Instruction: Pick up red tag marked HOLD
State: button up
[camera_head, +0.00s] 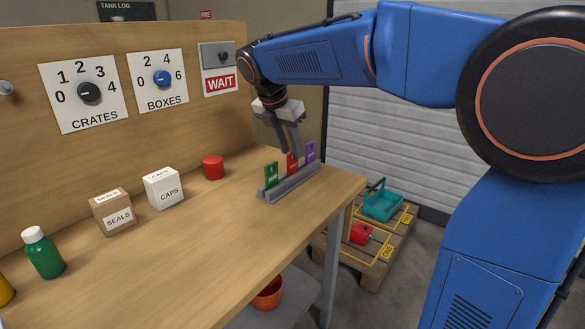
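The red tag (292,165) stands upright in a grey slotted rack (290,184) near the right end of the wooden bench. It is between a green tag (271,175) on the left and a purple tag (310,152) on the right. Its lettering is too small to read. My gripper (291,150) points down just over the red tag, and its fingers appear parted with nothing held between them. The fingertips overlap the tag's top edge in the picture; I cannot tell whether they touch it.
A red cap (213,167), a CAPS box (163,188), a SEALS box (114,212) and a green bottle (43,253) stand left along the bench. The back panel (205,115) rises behind them. The bench front (220,260) is clear. A pallet (372,272) lies on the floor to the right.

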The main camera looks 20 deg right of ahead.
aim_at(293, 154)
jog(key=shift+x, duration=1.55)
grip_shut()
